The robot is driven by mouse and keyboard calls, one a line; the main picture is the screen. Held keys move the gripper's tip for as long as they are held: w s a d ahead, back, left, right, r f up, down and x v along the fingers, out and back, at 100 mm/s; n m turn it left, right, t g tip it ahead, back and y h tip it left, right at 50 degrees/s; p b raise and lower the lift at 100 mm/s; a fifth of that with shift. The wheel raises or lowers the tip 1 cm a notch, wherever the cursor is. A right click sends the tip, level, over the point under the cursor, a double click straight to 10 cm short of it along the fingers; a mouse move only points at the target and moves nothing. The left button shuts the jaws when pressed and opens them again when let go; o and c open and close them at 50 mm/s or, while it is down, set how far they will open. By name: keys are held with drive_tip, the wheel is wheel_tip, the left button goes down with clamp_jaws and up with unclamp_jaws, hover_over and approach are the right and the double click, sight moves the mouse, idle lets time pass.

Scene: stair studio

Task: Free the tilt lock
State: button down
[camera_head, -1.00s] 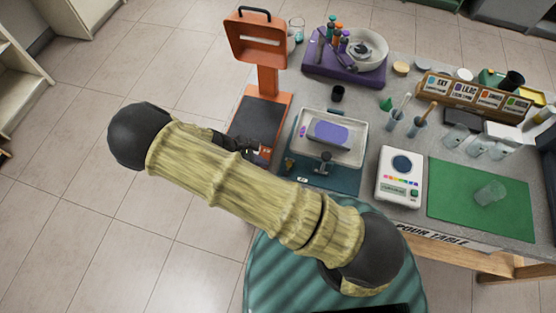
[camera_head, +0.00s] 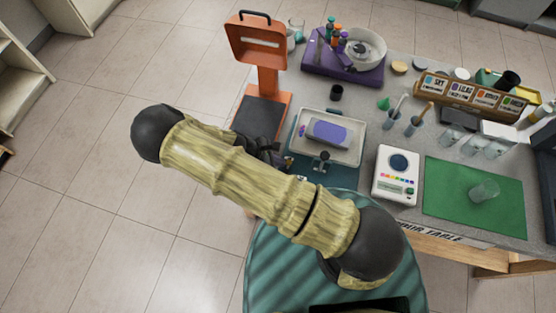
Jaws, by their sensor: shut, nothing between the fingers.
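A white tray (camera_head: 351,152) holding a purple block (camera_head: 328,132) sits on a teal base (camera_head: 340,178) at the table's front left. A dark knob or lever (camera_head: 322,158) stands at the tray's front edge; it may be the tilt lock, but no label shows it. My gripper (camera_head: 276,156) is a dark shape just left of the tray and the teal base, partly hidden behind my arm. It is shut and holds nothing visible. I cannot tell whether it touches the base.
An orange stand (camera_head: 268,82) rises behind my gripper. A purple wheel unit (camera_head: 345,68), a dark cup (camera_head: 336,92), a white scale (camera_head: 396,172) and a green mat (camera_head: 450,200) with a clear cup (camera_head: 485,191) occupy the table. Open floor lies left.

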drive_tip(key=shift+w+d+m+g+b, duration=0.15)
drive_tip(key=shift+m+g+b, duration=0.25)
drive_tip(key=shift+m, duration=0.2)
drive_tip(key=shift+w+d+m+g+b, duration=0.1)
drive_tip(key=shift+m+g+b, duration=0.3)
drive_tip(key=shift+m, duration=0.2)
drive_tip(key=shift+w+d+f+m+g+b, duration=0.1)
drive_tip(key=shift+d+m+g+b, duration=0.05)
drive_tip(key=shift+m+g+b, duration=0.35)
drive_tip(key=shift+w+d+m+g+b, duration=0.15)
drive_tip(key=shift+m+g+b, duration=0.15)
drive_tip(key=shift+m, duration=0.3)
drive_tip(key=shift+d+m+g+y+b, duration=0.25)
drive_tip(key=shift+m+g+b, duration=0.15)
drive_tip(key=shift+m, duration=0.3)
drive_tip(key=shift+d+m+g+y+b, duration=0.15)
drive_tip(key=shift+m+g+y+b, duration=0.2)
drive_tip(key=shift+m, duration=0.35)
drive_tip(key=shift+g, duration=0.25)
drive_tip(key=shift+s+a, duration=0.5)
drive_tip(key=shift+s, duration=0.05)
